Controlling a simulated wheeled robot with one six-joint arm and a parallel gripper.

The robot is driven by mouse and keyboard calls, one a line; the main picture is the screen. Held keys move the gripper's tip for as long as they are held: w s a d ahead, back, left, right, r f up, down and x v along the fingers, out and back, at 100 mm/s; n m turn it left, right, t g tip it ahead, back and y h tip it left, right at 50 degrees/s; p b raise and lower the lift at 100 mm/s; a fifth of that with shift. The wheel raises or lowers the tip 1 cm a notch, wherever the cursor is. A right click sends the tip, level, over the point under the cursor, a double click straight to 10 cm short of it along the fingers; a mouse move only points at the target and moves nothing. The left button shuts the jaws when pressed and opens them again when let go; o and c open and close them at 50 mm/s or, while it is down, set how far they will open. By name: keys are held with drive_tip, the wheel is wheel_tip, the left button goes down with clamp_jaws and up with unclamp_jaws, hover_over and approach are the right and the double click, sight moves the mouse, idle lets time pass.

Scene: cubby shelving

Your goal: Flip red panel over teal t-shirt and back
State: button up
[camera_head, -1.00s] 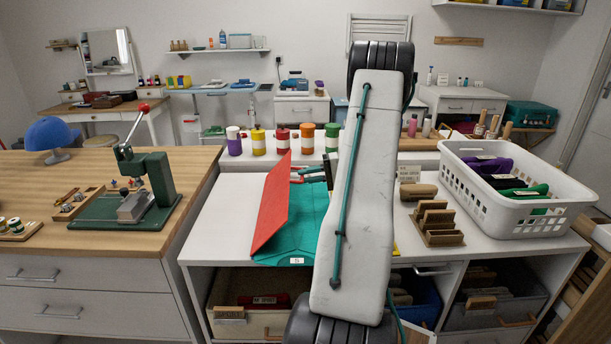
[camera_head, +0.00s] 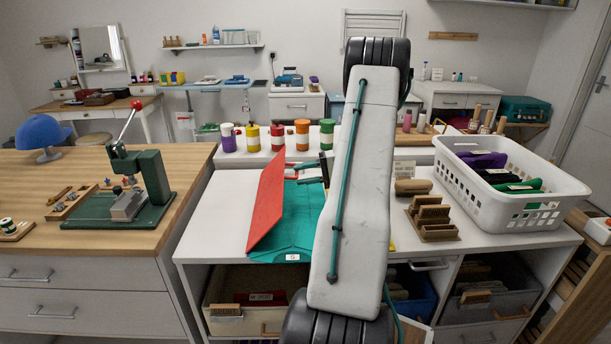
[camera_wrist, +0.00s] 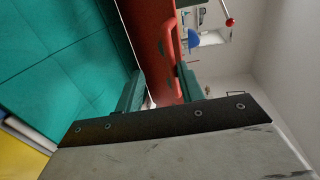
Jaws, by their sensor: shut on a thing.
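The red panel (camera_head: 266,205) stands tilted up at the left side of the teal t-shirt (camera_head: 300,222), which lies flat on the white table. In the wrist view the red panel (camera_wrist: 155,40) rises beside the teal t-shirt (camera_wrist: 60,50). My gripper (camera_wrist: 160,92) is shut on the red panel's handle or edge; the exact grip spot is hard to see. In the head view my gripper (camera_head: 318,172) is at the panel's far right side, partly hidden behind my arm. My arm also hides the right part of the t-shirt.
Several paint-like jars (camera_head: 276,138) line the back of the table. A white basket (camera_head: 500,212) with folded clothes and a wooden rack (camera_head: 432,222) stand to the right. A green press (camera_head: 140,185) stands on the wooden counter at left. Bins sit below the table.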

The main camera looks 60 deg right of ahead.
idle(0.3)
drive_tip(key=v, duration=0.7)
drive_tip(key=shift+s+d, duration=0.2)
drive_tip(key=shift+s, duration=0.1)
drive_tip(key=shift+r, duration=0.1)
